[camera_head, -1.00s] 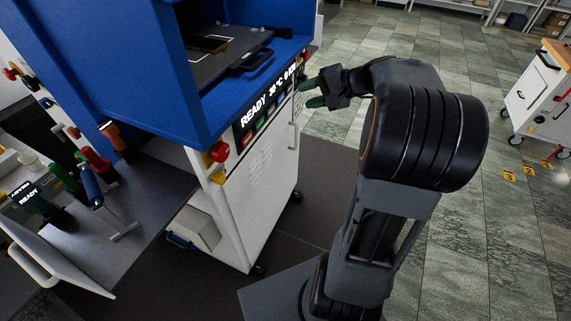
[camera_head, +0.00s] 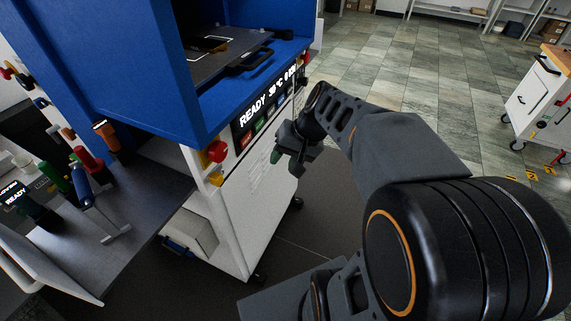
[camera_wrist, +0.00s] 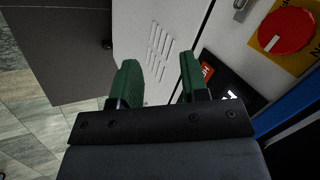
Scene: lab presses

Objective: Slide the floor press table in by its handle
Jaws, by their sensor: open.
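The floor press is a blue frame (camera_head: 125,75) on a white cabinet (camera_head: 235,205). Its dark table (camera_head: 215,62) sits inside the blue opening and sticks out toward its front edge. A black handle (camera_head: 250,62) is on the front of the table. My gripper (camera_head: 283,158) is in front of the cabinet's white panel, below the control strip and well below the handle. In the wrist view its two green fingers (camera_wrist: 158,82) are apart with nothing between them. The handle does not show in the wrist view.
A control strip with a display (camera_head: 262,112) and a red knob (camera_head: 217,151) run along the cabinet's front. A grey bench with several coloured hand tools (camera_head: 85,185) stands at left. A white cart (camera_head: 537,95) is at far right. Tiled floor (camera_head: 400,60) between is clear.

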